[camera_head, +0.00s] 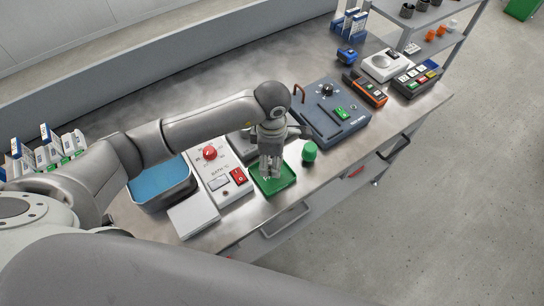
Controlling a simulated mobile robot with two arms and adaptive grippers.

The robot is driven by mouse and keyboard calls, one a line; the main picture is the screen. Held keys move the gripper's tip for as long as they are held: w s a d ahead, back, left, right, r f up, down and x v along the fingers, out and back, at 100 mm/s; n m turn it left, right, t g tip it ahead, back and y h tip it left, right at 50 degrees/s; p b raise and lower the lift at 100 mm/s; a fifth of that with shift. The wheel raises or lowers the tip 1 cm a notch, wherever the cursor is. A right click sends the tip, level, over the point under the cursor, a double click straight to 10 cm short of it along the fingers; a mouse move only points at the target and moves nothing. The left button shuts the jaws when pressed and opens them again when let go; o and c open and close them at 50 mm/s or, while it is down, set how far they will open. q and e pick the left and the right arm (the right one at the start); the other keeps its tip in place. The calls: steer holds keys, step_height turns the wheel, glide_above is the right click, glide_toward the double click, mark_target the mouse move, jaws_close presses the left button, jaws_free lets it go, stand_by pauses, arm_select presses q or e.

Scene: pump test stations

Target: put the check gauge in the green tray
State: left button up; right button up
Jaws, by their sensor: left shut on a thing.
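The green tray (288,184) lies on the steel bench near its front edge, right of the white box with the red button. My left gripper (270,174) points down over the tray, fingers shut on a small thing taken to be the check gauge. The fingers hide most of it, so its face does not show. I cannot tell whether it touches the tray floor. My right gripper is not in view.
A green knob (309,152) stands close right of the tray. A white control box (222,177) and a blue-filled basin (160,184) are to the left. A blue-grey test unit (333,115) stands behind right. Meters and a shelf are farther right.

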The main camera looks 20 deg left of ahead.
arm_select(q)
steer(key=shift+f, duration=0.5)
steer(key=o, duration=1.2)
steer(key=shift+r, duration=0.25)
step_height(320, 180, up, 10)
steer(key=b, duration=0.3)
steer(key=shift+w+r, duration=0.1)
steer(key=shift+r, duration=0.8)
